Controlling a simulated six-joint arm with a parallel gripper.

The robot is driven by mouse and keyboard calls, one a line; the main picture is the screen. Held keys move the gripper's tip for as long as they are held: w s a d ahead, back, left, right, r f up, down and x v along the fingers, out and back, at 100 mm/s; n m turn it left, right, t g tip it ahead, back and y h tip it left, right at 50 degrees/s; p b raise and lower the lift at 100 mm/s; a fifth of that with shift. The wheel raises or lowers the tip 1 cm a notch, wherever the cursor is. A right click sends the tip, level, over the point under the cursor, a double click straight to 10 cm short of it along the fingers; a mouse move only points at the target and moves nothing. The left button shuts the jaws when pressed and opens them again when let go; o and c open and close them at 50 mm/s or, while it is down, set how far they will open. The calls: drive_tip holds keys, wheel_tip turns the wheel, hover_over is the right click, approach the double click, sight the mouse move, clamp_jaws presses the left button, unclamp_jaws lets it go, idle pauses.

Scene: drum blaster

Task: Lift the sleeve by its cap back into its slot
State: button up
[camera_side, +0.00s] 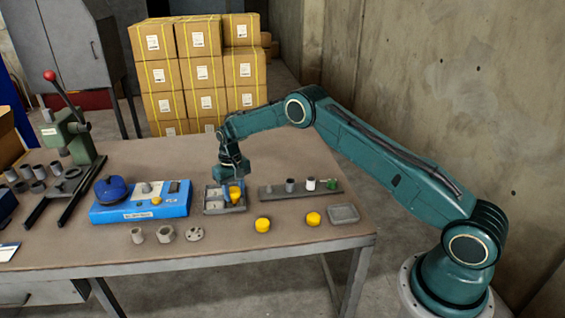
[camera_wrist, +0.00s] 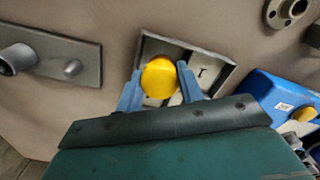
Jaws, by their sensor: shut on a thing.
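My gripper (camera_wrist: 160,84) is shut on a yellow cap (camera_wrist: 159,77), with one blue finger on each side of it. The cap is over a grey two-part tray (camera_wrist: 226,66), at the part without the printed mark. In the side view the yellow cap (camera_side: 235,191) shows below my gripper (camera_side: 229,183) at the right part of the grey tray (camera_side: 211,211). The sleeve under the cap is hidden from the wrist view. A grey rack (camera_side: 268,193) holds a row of small parts just right of the tray; its end also shows in the wrist view (camera_wrist: 40,42).
Two yellow caps (camera_side: 313,219) (camera_side: 262,225) and a small grey tray (camera_side: 343,213) lie at the front right. A blue fixture (camera_side: 140,207) stands left of the grey tray. Loose grey parts (camera_side: 165,234) lie in front. A lever press (camera_side: 70,140) stands at the far left.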

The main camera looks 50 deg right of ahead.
drive_tip(key=shift+f, duration=0.6)
drive_tip(key=o, duration=1)
drive_tip(key=shift+c, duration=0.2)
drive_tip(key=shift+o, duration=0.6)
drive_tip(key=shift+f, duration=0.1)
drive_tip(key=shift+s+d, duration=0.1)
drive_tip(key=shift+s+f, duration=0.1)
drive_tip(key=shift+f, duration=0.05)
